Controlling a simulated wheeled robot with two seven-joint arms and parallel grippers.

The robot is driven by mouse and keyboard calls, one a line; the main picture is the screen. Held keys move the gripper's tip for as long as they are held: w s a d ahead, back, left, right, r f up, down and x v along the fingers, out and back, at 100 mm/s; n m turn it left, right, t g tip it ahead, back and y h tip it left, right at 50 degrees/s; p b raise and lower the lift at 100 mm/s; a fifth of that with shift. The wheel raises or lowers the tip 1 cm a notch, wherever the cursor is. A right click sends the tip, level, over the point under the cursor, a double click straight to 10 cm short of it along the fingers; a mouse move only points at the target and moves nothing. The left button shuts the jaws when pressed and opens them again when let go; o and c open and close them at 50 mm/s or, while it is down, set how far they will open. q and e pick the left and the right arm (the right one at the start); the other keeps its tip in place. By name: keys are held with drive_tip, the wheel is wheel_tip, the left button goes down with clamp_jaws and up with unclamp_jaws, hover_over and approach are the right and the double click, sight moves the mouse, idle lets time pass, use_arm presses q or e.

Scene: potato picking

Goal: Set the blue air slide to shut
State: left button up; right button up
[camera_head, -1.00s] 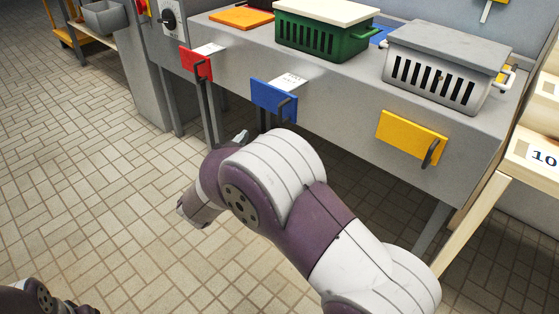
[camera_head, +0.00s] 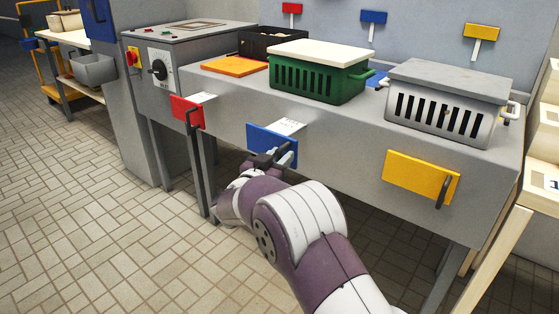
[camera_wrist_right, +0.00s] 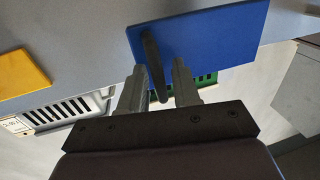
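The blue air slide (camera_head: 264,141) is a flat blue plate on the front of the grey bench, between the red and yellow plates. In the right wrist view the blue plate (camera_wrist_right: 205,40) fills the upper middle. Its dark bar handle (camera_wrist_right: 153,58) stands between the two fingers of my right gripper (camera_wrist_right: 158,80). The fingers are apart, with a gap visible beside the handle. In the head view my right gripper (camera_head: 272,161) is at the plate's lower right, partly covering it and the handle. My left gripper is not in view.
A red plate (camera_head: 187,112) and a yellow plate (camera_head: 420,178) with similar handles flank the blue one. A green crate (camera_head: 318,82) and a grey crate (camera_head: 440,112) stand on the bench (camera_head: 345,128). A control box with a dial (camera_head: 158,70) is at left.

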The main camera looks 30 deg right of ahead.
clamp_jaws()
drive_tip(key=d+p, duration=0.1)
drive_tip(key=w+d+r+p, duration=0.1)
drive_tip(key=shift+d, duration=0.3)
drive_tip(key=p+x, duration=0.1)
drive_tip(key=x, duration=0.1)
drive_tip(key=p+x, duration=0.1)
drive_tip(key=x, duration=0.1)
drive_tip(key=s+p+x, duration=0.1)
drive_tip(key=x, duration=0.2)
drive_tip(key=shift+d+f, duration=0.35)
drive_tip(key=shift+d, duration=0.15)
unclamp_jaws()
drive_tip(key=shift+f, duration=0.1)
